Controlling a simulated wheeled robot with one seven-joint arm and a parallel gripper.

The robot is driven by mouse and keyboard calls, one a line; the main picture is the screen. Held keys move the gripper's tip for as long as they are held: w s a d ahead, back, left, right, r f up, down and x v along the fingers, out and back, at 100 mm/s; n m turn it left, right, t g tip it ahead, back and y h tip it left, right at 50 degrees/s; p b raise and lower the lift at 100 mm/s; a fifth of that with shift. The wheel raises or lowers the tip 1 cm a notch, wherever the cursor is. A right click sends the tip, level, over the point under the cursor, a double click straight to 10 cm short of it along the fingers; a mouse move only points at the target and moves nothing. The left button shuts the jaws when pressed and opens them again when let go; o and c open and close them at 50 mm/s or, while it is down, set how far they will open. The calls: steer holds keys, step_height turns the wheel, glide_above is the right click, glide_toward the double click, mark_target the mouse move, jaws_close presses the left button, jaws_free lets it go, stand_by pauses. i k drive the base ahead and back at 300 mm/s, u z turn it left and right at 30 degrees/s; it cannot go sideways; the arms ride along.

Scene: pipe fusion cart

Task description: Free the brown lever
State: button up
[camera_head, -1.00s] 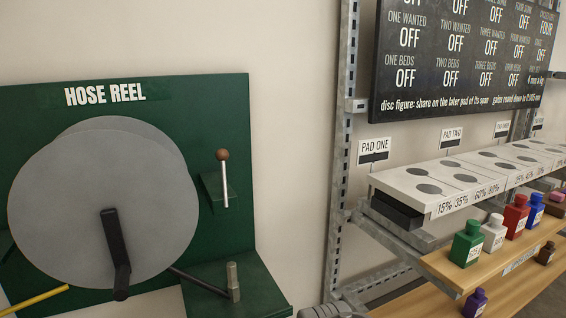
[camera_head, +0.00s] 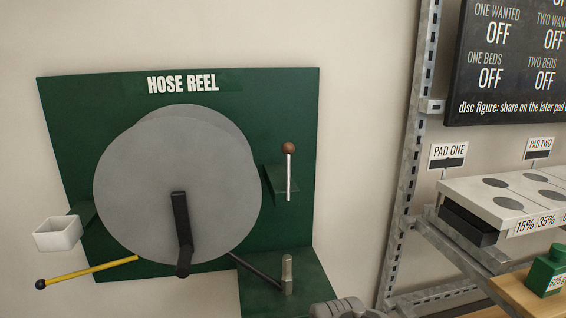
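The brown lever (camera_head: 288,149) has a round brown knob on top of a thin silver rod. It stands upright at a small green bracket on the right side of the green hose reel board (camera_head: 292,99). The grey reel discs (camera_head: 150,180) stand to its left, with a black crank handle (camera_head: 181,222) on the front disc. A dark bar runs from the lower right of the reel to a metal post (camera_head: 287,274) on a green block below the lever. A grey rounded part, seemingly of my arm, shows at the bottom edge. My gripper's fingers are not in view.
A white open box (camera_head: 58,235) and a yellow rod with a black tip (camera_head: 90,271) stick out at lower left. A metal rack (camera_head: 408,180) with white pads, a green bottle (camera_head: 546,272) and a dark sign (camera_head: 510,70) stands at right. Bare wall separates board and rack.

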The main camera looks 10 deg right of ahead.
mark_target(288, 147)
steer(key=k, duration=0.5)
steer(key=u, duration=0.8)
steer(key=i, duration=0.75)
steer(key=z, duration=0.25)
